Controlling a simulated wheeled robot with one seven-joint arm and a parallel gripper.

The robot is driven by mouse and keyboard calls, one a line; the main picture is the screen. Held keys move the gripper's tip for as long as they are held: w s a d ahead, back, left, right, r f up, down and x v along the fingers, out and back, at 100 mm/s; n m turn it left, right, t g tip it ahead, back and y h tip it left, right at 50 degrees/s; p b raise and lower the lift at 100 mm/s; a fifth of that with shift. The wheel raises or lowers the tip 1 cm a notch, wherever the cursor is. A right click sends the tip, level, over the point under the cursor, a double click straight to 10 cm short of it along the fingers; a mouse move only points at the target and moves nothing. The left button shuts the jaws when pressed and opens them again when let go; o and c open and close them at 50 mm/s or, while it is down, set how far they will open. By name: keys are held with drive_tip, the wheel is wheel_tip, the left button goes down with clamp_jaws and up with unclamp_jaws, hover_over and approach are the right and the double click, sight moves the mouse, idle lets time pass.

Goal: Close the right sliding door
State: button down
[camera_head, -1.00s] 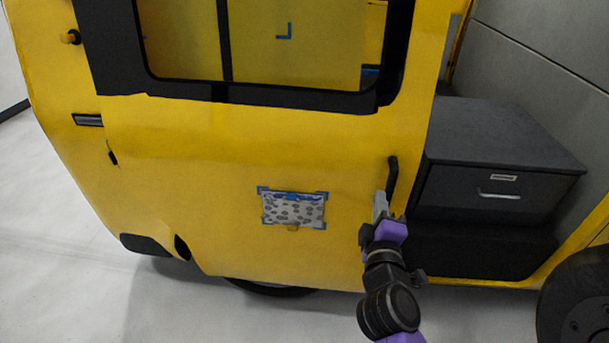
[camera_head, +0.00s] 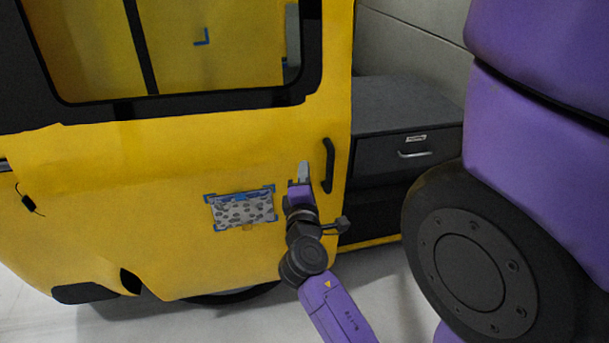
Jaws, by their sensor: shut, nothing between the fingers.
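The yellow sliding door (camera_head: 150,165) with a dark-framed window fills the left and middle of the head view. Its black handle (camera_head: 329,165) stands upright near the door's right edge. An opening shows to the right of that edge, so the door is not fully across it. My gripper (camera_head: 304,172) is shut and empty. Its tip is just left of the handle, in front of the door panel. I cannot tell whether it touches the handle or the door.
A dark grey cabinet (camera_head: 400,105) with a drawer handle sits inside the opening. A patterned patch with blue tape (camera_head: 242,209) is on the door left of my gripper. My own large purple arm links fill the right side. Pale floor shows below.

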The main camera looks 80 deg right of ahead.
sight(319, 143)
drive_tip(key=d, duration=0.1)
drive_tip(key=d+p, duration=0.1)
drive_tip(key=d, duration=0.3)
drive_tip(key=shift+w+d+r, duration=0.2)
drive_tip(key=shift+w+r, duration=0.05)
drive_tip(key=shift+r, duration=0.1)
drive_tip(key=shift+s+d+r+p, duration=0.15)
drive_tip(key=shift+s+p, duration=0.25)
drive_tip(key=shift+s, duration=0.2)
drive_tip(key=shift+s+d+r+p, duration=0.1)
drive_tip(key=shift+s+p, duration=0.3)
drive_tip(key=shift+s, duration=0.2)
drive_tip(key=shift+s+d, duration=0.25)
drive_tip(key=shift+s, duration=0.4)
